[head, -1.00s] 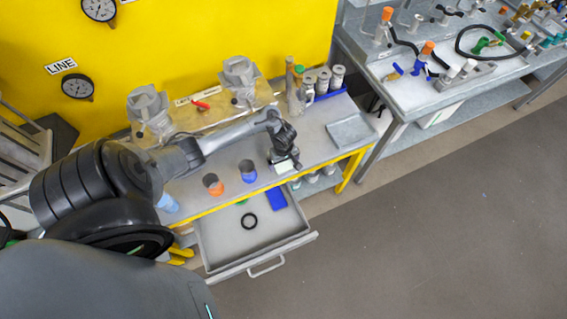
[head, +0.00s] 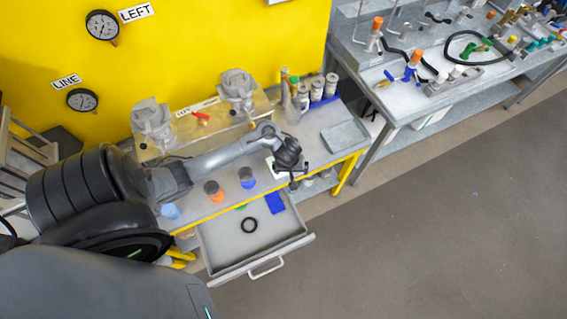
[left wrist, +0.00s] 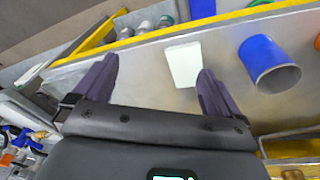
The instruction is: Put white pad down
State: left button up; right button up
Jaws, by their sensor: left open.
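The white pad (left wrist: 183,64) lies flat on the grey bench top, close to its yellow front edge. In the head view a pale part of the pad (head: 270,167) shows just left of my left gripper (head: 293,182). In the left wrist view my left gripper (left wrist: 156,66) is open, with its two dark fingers wide apart and nothing held. The pad shows between the fingertips, nearer the right finger. How high the fingers are above the bench is hard to tell. My right gripper is not in view.
A blue cup (left wrist: 268,62) stands beside the pad; an orange cup (head: 216,191) is further left. A grey tray (head: 345,135) lies at the bench's right end.

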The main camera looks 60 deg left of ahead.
pick_arm(q)
jog(key=s+d+r+m+t, duration=0.1)
jog(key=s+d+r+m, duration=0.15)
jog(key=d+m, duration=0.2)
jog(key=s+d+r+m+t, duration=0.1)
jog(key=s+d+r+m, duration=0.1)
jog(key=d+r+m, duration=0.3)
jog(key=s+d+r+m+h, duration=0.1)
jog(key=s+d+r+m, duration=0.3)
jog(key=s+d+r, duration=0.2)
jog(key=v, duration=0.3)
jog(key=shift+s, duration=0.3)
notch_tip(320, 180, up, 10)
jog(key=p, duration=1)
jog(key=shift+f, duration=0.1)
